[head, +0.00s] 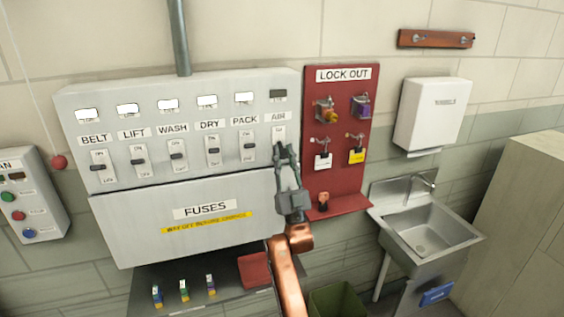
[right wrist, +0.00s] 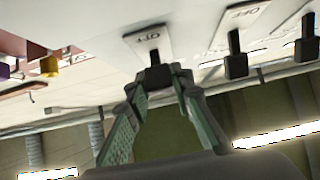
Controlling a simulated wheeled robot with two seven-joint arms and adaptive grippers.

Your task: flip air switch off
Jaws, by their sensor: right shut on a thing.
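The AIR switch (head: 279,131) is the rightmost in the row on the grey panel. Its plate shows above my right gripper, and the gripper hides its lever in the head view. My right gripper (head: 286,150) reaches up to it from below. In the right wrist view, my right gripper (right wrist: 155,76) has its fingertips closed around the black switch lever (right wrist: 154,57), near a label on its plate (right wrist: 148,42). The AIR window (head: 278,95) is dark, while the windows over the other switches are bright. My left gripper is not in view.
The PACK switch (head: 249,146) is close on the left. A red LOCK OUT board (head: 325,108) with hanging padlocks is close on the right. The FUSES cover (head: 150,225) lies below, above a dark shelf (head: 190,275). A sink (head: 425,235) stands at the right.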

